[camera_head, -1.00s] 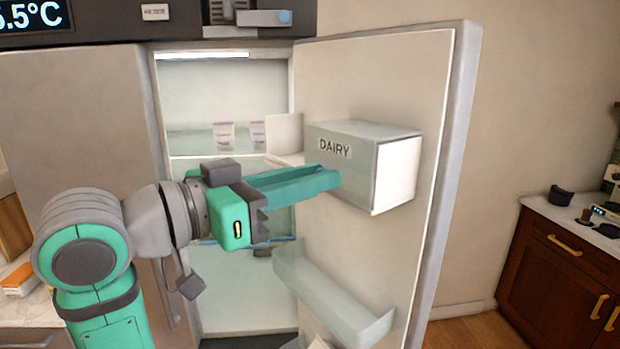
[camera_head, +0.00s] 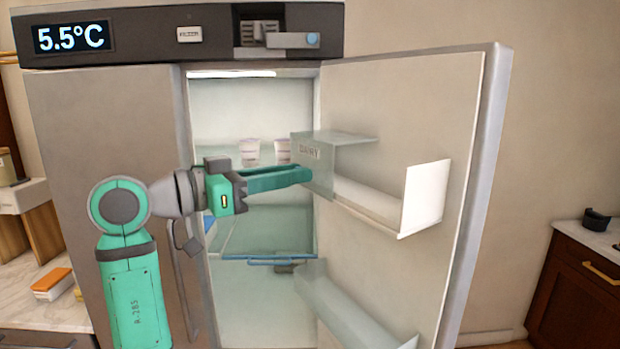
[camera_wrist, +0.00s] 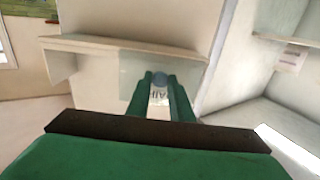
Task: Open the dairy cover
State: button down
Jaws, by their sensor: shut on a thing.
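The clear dairy cover (camera_head: 325,172), lettered "DAIRY", is on the inside of the open fridge door. The fingers hide part of the cover.
The fridge door (camera_head: 420,110) stands wide open at right. Two cups (camera_head: 250,151) sit on a fridge shelf behind my gripper. A clear door bin (camera_head: 350,310) is below. A counter (camera_head: 595,240) stands at far right.

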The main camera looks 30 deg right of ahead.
jog(key=c, duration=1.6)
grip_release()
jog(key=a, duration=1.1)
jog(key=shift+w, duration=0.2)
